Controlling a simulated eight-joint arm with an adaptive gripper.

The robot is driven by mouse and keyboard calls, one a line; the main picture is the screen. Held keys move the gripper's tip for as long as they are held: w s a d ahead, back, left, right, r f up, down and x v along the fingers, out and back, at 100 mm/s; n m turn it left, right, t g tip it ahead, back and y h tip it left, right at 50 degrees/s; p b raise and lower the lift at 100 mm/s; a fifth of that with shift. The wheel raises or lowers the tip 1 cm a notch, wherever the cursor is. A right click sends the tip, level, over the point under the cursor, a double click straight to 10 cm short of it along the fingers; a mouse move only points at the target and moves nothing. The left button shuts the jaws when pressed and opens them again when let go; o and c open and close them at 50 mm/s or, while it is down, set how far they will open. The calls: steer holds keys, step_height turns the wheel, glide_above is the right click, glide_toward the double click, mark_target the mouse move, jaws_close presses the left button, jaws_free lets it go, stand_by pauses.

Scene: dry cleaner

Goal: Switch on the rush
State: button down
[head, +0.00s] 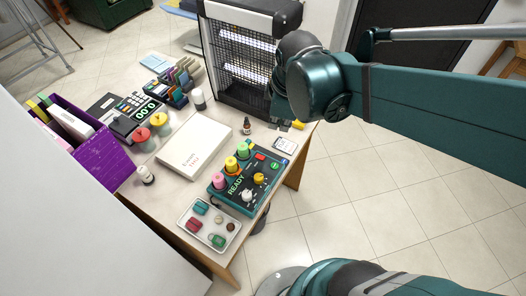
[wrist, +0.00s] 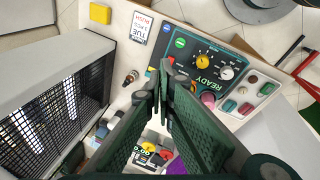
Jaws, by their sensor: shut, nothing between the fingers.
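A dark green control panel (head: 246,186) lies on the counter, its display reading READY. It carries a yellow knob (head: 258,179), a white knob (head: 247,195), a round green button (head: 274,165) and a red part (head: 260,157). Pink, yellow and green spools stand along its left edge. In the wrist view the panel (wrist: 240,62) lies beyond and right of the fingertips, with its green button (wrist: 180,42) near them. My gripper (wrist: 164,76) is shut and empty, apart from the panel. In the head view my arm mostly hides it. The rush switch's position is too small to tell.
A caged lamp unit (head: 240,60) stands behind. A tray (head: 190,231) of small items is in front, a white box (head: 195,146) to the left. Right of the counter is open floor.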

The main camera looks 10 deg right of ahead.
steer(key=w+a+n+g+p, duration=0.1)
steer(key=w+n, duration=0.1)
steer(key=n, duration=0.1)
steer(key=n+g+h+p, duration=0.1)
steer(key=n+g+p, duration=0.25)
steer(key=n, duration=0.75)
glide_above(263, 158)
steer(key=w+a, duration=0.1)
step_height(263, 158, down, 6)
steer(key=shift+f, duration=0.2)
steer(key=shift+w+a+f, duration=0.1)
steer(key=shift+s+d+f+b, duration=0.2)
steer(key=shift+f+b, duration=0.1)
steer(key=shift+f, duration=2)
steer(key=shift+s+d+f+b, duration=0.2)
steer(key=shift+f+b, duration=0.1)
steer(key=shift+f, duration=1.95)
steer(key=shift+s+d+f+b, duration=0.2)
steer(key=shift+f+b, duration=0.1)
steer(key=shift+f, duration=2)
steer(key=shift+s+d+f+t+y+b, duration=0.15)
steer(key=shift+f+t+y+b, duration=0.15)
steer(key=shift+f+t+b, duration=0.2)
steer(key=shift+r, duration=0.1)
steer(key=shift+w+a+r, duration=0.1)
steer(key=shift+w+a, duration=0.15)
